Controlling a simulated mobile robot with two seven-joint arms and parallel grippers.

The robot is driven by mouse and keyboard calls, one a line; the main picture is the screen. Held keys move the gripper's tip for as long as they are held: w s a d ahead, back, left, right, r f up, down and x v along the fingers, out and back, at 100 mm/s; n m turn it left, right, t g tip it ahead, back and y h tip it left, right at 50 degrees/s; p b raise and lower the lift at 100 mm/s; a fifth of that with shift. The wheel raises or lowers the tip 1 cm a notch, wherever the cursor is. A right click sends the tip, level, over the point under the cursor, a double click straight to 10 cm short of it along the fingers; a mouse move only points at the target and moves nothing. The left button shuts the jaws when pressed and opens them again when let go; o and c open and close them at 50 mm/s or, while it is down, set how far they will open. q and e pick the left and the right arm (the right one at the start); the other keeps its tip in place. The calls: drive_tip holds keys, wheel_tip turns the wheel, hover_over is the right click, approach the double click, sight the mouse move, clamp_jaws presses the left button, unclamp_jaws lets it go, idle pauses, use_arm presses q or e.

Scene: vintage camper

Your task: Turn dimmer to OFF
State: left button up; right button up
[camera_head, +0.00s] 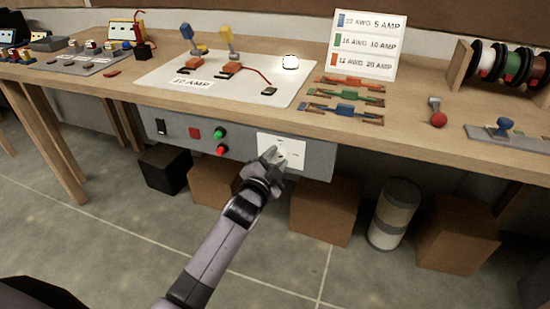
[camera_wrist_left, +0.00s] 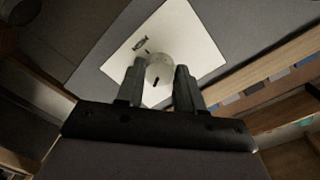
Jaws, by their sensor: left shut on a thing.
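The dimmer plate (camera_head: 292,152) is a white square on the grey panel under the workbench front. My left gripper (camera_head: 272,155) reaches up to the plate from below. In the left wrist view its two fingers (camera_wrist_left: 160,84) stand on either side of the knob, shut on it. In the head view the gripper hides most of the knob. My right gripper does not show.
The grey panel (camera_head: 320,158) also carries a black switch (camera_head: 161,126), a red square button (camera_head: 195,133), a green button (camera_head: 220,133) and a red button (camera_head: 221,150). Boxes (camera_head: 325,210) stand under the bench.

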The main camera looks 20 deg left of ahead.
use_arm(q)
drive_tip(key=n+p, duration=0.1)
drive_tip(key=n, duration=0.4)
drive_tip(key=shift+h, duration=0.3)
drive_tip(key=n+p, duration=0.1)
drive_tip(key=n, duration=0.2)
drive_tip(key=shift+f, duration=0.1)
drive_tip(key=shift+n+t, duration=0.3)
drive_tip(key=shift+n, duration=1.8)
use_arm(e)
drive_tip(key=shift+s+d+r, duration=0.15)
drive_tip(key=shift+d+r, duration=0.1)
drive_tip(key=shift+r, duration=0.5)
use_arm(q)
drive_tip(key=o, duration=1)
drive_tip(key=shift+o, duration=0.2)
drive_tip(key=s+p, duration=0.1)
drive_tip(key=s, duration=0.6)
drive_tip(key=shift+a, duration=0.3)
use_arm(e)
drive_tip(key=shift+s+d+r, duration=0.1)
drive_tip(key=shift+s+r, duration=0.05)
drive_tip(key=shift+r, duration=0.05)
